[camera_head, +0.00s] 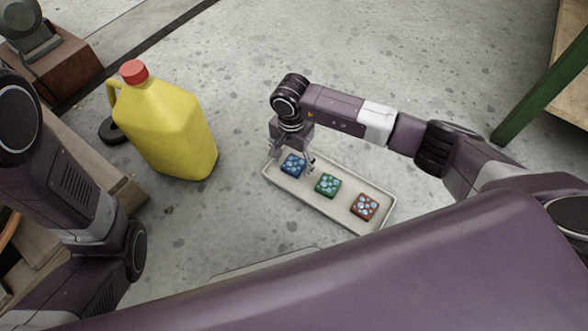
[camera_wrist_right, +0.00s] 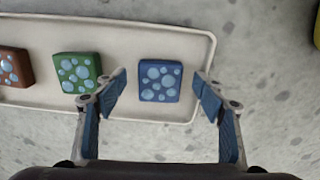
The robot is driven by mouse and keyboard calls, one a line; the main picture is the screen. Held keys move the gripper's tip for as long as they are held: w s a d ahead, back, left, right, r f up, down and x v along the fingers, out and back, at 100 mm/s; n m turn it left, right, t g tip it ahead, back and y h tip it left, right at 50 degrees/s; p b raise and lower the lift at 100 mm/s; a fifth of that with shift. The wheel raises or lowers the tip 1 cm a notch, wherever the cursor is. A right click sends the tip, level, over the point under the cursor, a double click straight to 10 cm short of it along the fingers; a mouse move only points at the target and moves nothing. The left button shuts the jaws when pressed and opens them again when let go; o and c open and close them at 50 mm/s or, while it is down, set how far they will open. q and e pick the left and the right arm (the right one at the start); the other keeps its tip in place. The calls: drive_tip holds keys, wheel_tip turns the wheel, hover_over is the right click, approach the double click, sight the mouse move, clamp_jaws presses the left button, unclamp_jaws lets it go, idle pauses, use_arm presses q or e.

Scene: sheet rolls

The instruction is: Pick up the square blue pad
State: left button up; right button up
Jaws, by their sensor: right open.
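The square blue pad (camera_head: 293,165) with light blue spots lies at the left end of a pale tray (camera_head: 330,215) in the head view. In the right wrist view the blue pad (camera_wrist_right: 160,81) sits in the picture between the fingertips. My right gripper (camera_head: 292,158) is right at the blue pad, pointing down. In the right wrist view the right gripper (camera_wrist_right: 160,83) is open, one finger on each side of the pad with gaps and nothing held. My left arm shows at the left of the head view, but its gripper is out of view.
A green pad (camera_head: 328,185) and a red-brown pad (camera_head: 364,206) lie in the same tray. A yellow jug (camera_head: 165,130) with a red cap stands to the left. The concrete floor behind the tray is clear. A green post (camera_head: 540,97) stands at the right.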

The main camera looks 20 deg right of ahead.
drive_tip(key=shift+f, duration=0.55)
drive_tip(key=shift+r, duration=0.1)
drive_tip(key=c, duration=1.3)
drive_tip(key=shift+r, duration=0.15)
